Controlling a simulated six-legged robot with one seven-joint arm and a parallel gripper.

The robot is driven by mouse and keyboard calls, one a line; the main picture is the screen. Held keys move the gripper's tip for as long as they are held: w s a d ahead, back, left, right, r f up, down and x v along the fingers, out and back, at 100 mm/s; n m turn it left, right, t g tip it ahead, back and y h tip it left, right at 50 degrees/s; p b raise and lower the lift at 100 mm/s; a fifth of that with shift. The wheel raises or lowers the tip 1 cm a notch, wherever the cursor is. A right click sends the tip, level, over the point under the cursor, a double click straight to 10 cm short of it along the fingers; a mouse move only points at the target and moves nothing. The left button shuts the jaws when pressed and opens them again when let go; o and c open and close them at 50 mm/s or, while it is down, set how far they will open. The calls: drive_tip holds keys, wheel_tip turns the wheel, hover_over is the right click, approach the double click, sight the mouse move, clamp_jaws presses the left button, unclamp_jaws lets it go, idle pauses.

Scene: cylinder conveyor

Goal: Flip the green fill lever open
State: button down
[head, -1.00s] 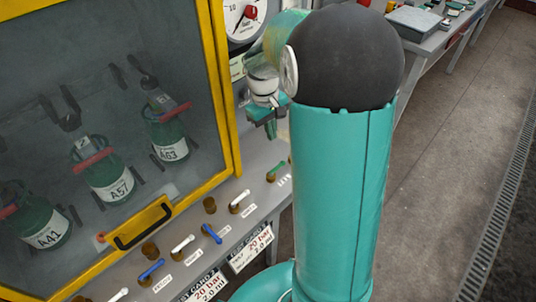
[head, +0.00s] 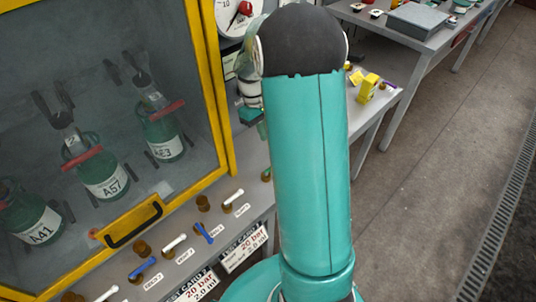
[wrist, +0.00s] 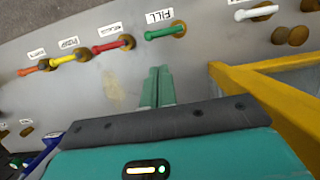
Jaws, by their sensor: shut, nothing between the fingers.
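The green fill lever (wrist: 165,31) sits on a brass-coloured round mount on the grey panel, below a label reading FILL, in the wrist view. It lies roughly crosswise in that picture. My gripper (wrist: 157,70) has its two green fingers together and empty, pointing at the panel just below the lever, with a visible gap in the picture. In the head view my arm covers most of the lever; only its mount (head: 267,174) shows beside the arm. My gripper (head: 262,130) is partly hidden there.
Red (wrist: 110,45), yellow (wrist: 68,57) and orange (wrist: 34,70) levers stand in a row left of the green one. A white lever (wrist: 257,12) is to the right. The yellow cabinet frame (wrist: 285,100) is close on the gripper's right.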

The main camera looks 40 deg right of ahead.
drive_tip(key=x, duration=1)
